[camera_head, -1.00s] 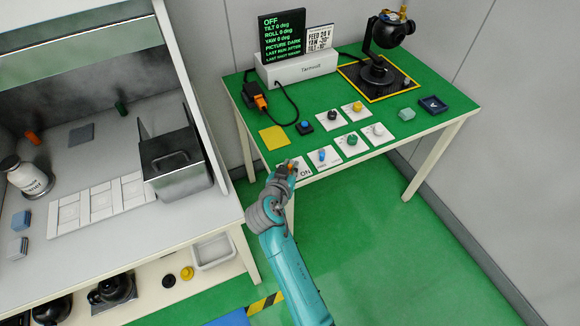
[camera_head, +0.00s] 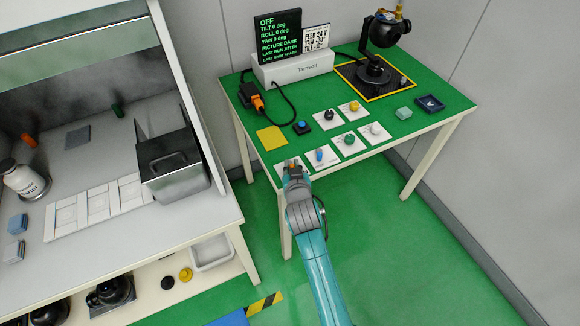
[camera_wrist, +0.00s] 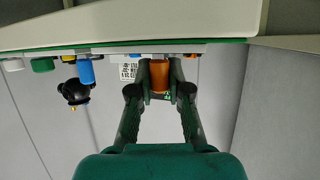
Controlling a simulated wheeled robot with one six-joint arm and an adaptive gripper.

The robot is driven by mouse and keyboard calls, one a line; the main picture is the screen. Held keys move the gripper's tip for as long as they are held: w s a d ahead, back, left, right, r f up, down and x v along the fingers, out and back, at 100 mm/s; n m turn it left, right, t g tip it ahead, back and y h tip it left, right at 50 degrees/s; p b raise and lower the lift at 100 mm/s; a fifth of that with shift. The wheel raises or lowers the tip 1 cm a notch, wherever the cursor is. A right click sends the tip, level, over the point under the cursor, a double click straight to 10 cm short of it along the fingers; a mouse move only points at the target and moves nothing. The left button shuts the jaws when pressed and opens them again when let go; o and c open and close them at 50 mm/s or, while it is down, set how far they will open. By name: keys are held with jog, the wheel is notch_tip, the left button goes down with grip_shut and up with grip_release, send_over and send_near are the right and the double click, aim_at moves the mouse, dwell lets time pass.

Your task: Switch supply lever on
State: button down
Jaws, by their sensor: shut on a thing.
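The orange supply lever (camera_wrist: 160,76) stands between my fingertips in the wrist view, which looks upside down. My gripper (camera_wrist: 160,92) is shut on it. In the head view my gripper (camera_head: 292,169) is at the front left edge of the green table, over a white plate (camera_head: 281,167). Only a small orange bit of the lever (camera_head: 291,162) shows there. My gripper hides the rest of it and most of the plate's lettering. The black display (camera_head: 278,38) reads OFF and PICTURE DARK.
A blue control (camera_head: 319,154) stands close right of my gripper. Several other knob plates, a yellow pad (camera_head: 271,139) and a white Tarnvolt box (camera_head: 293,69) are on the green table (camera_head: 385,141). A gimbal camera (camera_head: 383,32) stands at the back. A grey-white bench (camera_head: 120,225) is at left.

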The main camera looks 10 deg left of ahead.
jog(key=n+y, duration=0.1)
jog(key=n+g+y, duration=0.1)
jog(key=d+n+y, duration=0.1)
jog(key=shift+w+d+n+g+y, duration=0.1)
jog(key=shift+w+n+g+y, duration=0.2)
jog(key=shift+w+g+y, duration=0.1)
jog(key=shift+w+d+n+g+y, duration=0.15)
jog(key=shift+w+n+g+y, duration=0.05)
jog(key=shift+n+g+y, duration=0.7)
jog(key=shift+w+d+n+g+y, duration=0.1)
jog(key=shift+w+n+g+y, duration=0.1)
jog(key=shift+n+g+y, duration=0.65)
jog(key=shift+n, duration=0.35)
jog(key=c, duration=1.1)
grip_release()
jog(key=v, duration=1.2)
